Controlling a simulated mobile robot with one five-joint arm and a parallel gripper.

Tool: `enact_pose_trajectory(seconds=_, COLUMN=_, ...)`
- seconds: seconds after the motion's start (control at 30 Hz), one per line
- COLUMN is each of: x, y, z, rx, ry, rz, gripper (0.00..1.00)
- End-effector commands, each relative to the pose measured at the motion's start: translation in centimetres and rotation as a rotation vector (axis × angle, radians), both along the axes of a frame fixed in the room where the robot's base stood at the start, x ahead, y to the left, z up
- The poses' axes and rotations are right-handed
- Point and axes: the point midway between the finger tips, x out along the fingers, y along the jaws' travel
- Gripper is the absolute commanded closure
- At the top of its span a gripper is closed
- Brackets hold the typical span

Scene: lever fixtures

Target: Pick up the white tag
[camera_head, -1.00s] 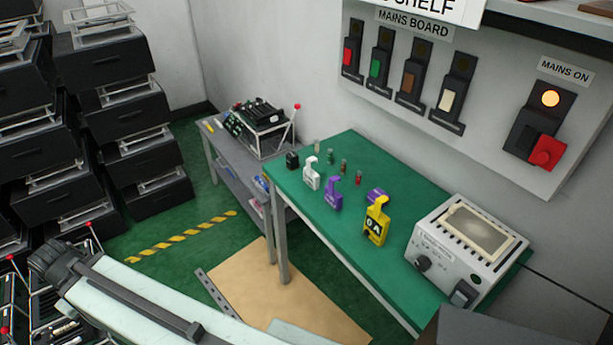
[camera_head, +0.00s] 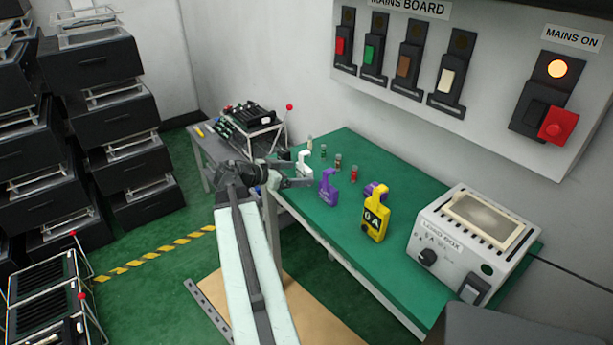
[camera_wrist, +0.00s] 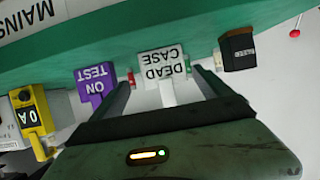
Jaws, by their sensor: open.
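The white tag (camera_head: 304,158) stands on the green bench top near its left end. In the wrist view the white tag (camera_wrist: 162,66) appears upside down, reads "DEAD CASE", and its narrower part lies between my two fingers. My gripper (camera_head: 301,172) is open around the tag in the head view, with one finger in front of it and hiding part of it. In the wrist view my gripper (camera_wrist: 162,80) has a finger on each side of the tag, with visible gaps. I cannot tell whether either finger touches it.
A purple "ON TEST" tag (camera_head: 328,188) stands close to the right of my gripper. Several small fuses (camera_head: 338,162) stand behind. A black block (camera_wrist: 238,48) is beside the white tag.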

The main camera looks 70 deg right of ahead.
Motion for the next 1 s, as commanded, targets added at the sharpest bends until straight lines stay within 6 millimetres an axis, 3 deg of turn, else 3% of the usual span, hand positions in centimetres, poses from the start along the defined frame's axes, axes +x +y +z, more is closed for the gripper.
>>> enact_pose_trajectory(seconds=0.47, x=-1.4, y=-2.6, z=-1.5, rx=0.002, ry=0.0, rz=0.0, gripper=0.11)
enact_pose_trajectory(seconds=0.73, x=-3.3, y=-6.1, z=-3.4, rx=0.003, ry=-0.001, rz=-0.001, gripper=0.11)
enact_pose_trajectory(seconds=0.93, x=-3.4, y=-6.2, z=-3.2, rx=0.004, ry=0.0, rz=0.001, gripper=0.11)
enact_pose_trajectory(seconds=0.97, x=-3.4, y=-6.2, z=-3.2, rx=0.004, ry=0.0, rz=0.001, gripper=0.14)
enact_pose_trajectory(seconds=1.0, x=-3.4, y=-6.2, z=-3.2, rx=0.004, ry=0.0, rz=0.001, gripper=0.25)
